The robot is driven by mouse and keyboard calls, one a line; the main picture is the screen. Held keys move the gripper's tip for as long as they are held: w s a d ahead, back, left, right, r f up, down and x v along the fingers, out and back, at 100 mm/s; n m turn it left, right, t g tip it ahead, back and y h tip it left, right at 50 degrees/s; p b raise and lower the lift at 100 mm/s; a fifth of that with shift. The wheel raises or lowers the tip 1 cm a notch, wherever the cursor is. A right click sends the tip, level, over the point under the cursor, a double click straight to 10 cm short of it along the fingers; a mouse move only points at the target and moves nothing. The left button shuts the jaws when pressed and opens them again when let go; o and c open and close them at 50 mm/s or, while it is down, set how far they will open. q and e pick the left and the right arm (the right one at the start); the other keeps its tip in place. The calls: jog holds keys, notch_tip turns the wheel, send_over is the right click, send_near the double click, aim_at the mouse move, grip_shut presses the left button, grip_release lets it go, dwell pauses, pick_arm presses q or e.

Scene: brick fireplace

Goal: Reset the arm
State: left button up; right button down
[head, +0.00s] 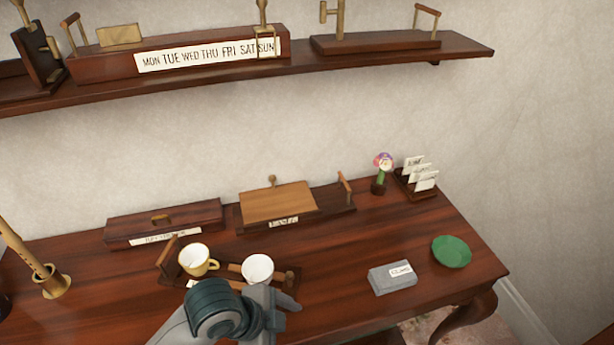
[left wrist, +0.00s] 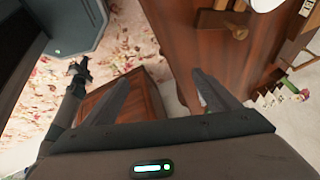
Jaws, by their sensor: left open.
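My left arm (head: 220,310) reaches in from the bottom of the head view, over the front of the wooden desk. In the left wrist view my left gripper (left wrist: 161,84) is open, its two fingers wide apart with nothing between them. It is at the desk's edge, with the desk top to the right in that view. A dark jointed arm with a small claw end (left wrist: 80,72) shows at the left of the left wrist view over the flowered carpet. It looks like my right gripper, but its jaws are too small to read.
A grey box (head: 392,278) and a green bowl (head: 451,252) stand to the right. A shelf (head: 390,60) hangs above.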

pick_arm(q)
jog(key=s+a+f+n+t+y, duration=0.1)
jog(key=s+a+f+n+y, duration=0.3)
jog(key=s+a+n, duration=0.5)
jog(key=s+a+f+n+y, duration=0.1)
jog(key=s+a+f+n, duration=0.5)
jog(key=a, duration=0.4)
notch_tip(320, 180, down, 29)
jog(key=g+b, duration=0.1)
jog(key=s+a+f+g+b, duration=0.1)
jog(key=s+a+f, duration=0.2)
jog(key=s+f, duration=1.4)
notch_tip(320, 180, down, 3)
jog(key=shift+s+a+r+n, duration=0.1)
jog(key=shift+s+a+n, duration=0.1)
jog(key=shift+s+n, duration=0.15)
